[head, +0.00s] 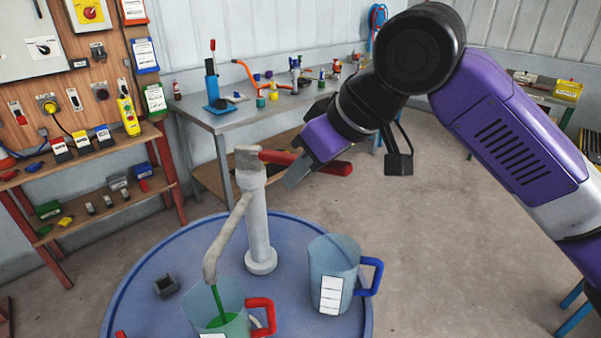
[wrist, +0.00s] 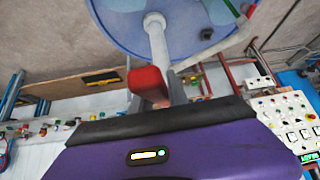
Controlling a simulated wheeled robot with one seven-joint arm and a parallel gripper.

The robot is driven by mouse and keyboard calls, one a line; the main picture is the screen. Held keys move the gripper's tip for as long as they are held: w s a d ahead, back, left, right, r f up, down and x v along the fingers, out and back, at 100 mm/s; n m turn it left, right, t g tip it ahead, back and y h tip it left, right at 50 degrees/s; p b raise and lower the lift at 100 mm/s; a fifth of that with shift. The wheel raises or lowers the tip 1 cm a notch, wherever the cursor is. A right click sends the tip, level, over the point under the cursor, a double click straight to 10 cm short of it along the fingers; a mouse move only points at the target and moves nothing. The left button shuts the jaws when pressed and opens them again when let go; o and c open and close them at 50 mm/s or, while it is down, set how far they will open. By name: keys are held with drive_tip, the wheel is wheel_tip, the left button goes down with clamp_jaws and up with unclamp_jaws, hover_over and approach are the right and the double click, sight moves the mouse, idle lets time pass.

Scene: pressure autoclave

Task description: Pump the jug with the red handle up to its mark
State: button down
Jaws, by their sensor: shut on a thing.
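A grey hand pump (head: 258,225) stands on a round blue table (head: 130,290), with a red lever handle (head: 335,168) pointing right. My gripper (head: 297,172) is shut on the red lever, which also shows in the wrist view (wrist: 148,84). Green liquid runs from the spout (head: 212,265) into the jug with the red handle (head: 205,297) below it. Green liquid shows inside that jug; its lower part and mark are cut off by the frame edge. A jug with a blue handle (head: 334,262) stands to the right and looks empty, with a white scale on its side.
A grey workbench (head: 230,118) with bottles and tools stands behind. Wooden shelves (head: 100,215) and a switch panel are at left.

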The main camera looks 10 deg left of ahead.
drive_tip(key=shift+f, duration=0.25)
drive_tip(key=c, duration=1.3)
unclamp_jaws()
drive_tip(key=shift+b+v, duration=0.3)
drive_tip(key=shift+v, duration=3.6)
drive_tip(key=shift+s+d+f, duration=0.1)
drive_tip(key=shift+d, duration=0.05)
